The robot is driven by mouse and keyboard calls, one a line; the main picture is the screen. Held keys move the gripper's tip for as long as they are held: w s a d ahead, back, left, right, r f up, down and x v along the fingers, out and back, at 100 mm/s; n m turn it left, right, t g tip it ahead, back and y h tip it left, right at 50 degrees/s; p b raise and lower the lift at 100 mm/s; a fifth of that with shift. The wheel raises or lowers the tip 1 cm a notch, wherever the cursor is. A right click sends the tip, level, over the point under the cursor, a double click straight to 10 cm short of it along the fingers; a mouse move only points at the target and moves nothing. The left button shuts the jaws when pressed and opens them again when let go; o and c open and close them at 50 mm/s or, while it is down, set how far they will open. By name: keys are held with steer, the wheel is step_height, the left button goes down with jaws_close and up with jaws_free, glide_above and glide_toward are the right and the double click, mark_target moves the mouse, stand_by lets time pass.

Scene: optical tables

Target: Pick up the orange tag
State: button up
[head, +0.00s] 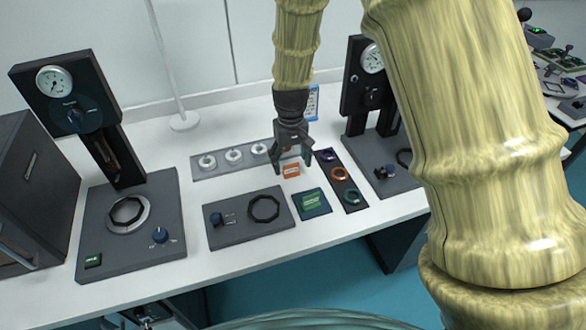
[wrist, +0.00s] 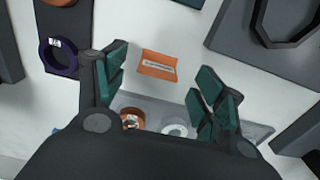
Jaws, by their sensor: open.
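The orange tag (head: 291,170) is a small flat rectangle with a pale printed label, lying on the white table. In the wrist view the orange tag (wrist: 158,66) lies between and beyond my fingertips, in full sight. My gripper (head: 292,163) points down above it, with its fingers spread on either side. In the wrist view my gripper (wrist: 160,82) is open, with green pads and nothing between them. The fingers look apart from the tag; the exact height above it is hard to tell.
A grey strip with white rings (head: 233,155) lies behind the tag. A dark strip with coloured rings (head: 339,173) is at its right. A teal block with a green label (head: 311,203) and a grey plate with an octagonal ring (head: 240,225) lie in front. Gauge stands (head: 130,225) flank them.

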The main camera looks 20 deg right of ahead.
mark_target(292, 165)
steer(key=shift+w+f, duration=0.25)
steer(key=shift+f, duration=0.8)
steer(key=shift+s+d+f+p, duration=0.15)
steer(key=shift+f+p, duration=0.2)
steer(key=shift+f, duration=0.35)
jaws_close()
